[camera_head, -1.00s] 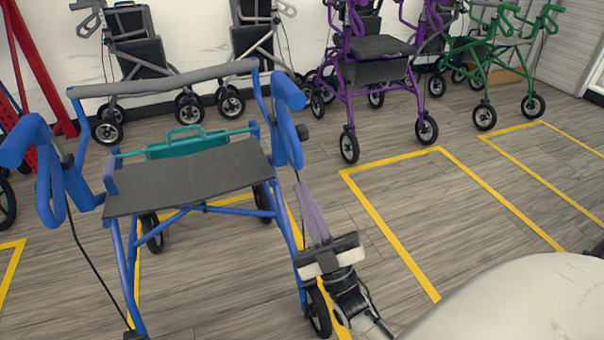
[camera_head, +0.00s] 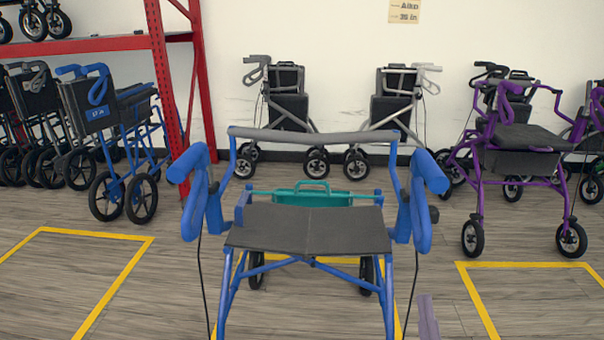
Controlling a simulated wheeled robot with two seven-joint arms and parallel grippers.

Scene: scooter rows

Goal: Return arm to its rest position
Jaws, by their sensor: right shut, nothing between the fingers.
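A blue rollator (camera_head: 308,230) with a dark seat stands straight ahead in the middle of the view, inside a yellow floor outline. A teal tray or basket (camera_head: 312,197) with a handle sits behind its seat. Of my right gripper (camera_head: 426,300), only the greyish-purple fingers show at the bottom edge, right of the rollator's front right leg. They are shut with nothing between them and look apart from the rollator. The rest of my right arm is out of the frame. My left gripper is not in view.
Purple rollators (camera_head: 520,150) stand at the right. Grey folded rollators (camera_head: 290,105) line the back wall. The yellow-outlined bays (camera_head: 90,236) left and right of the blue rollator are mostly empty.

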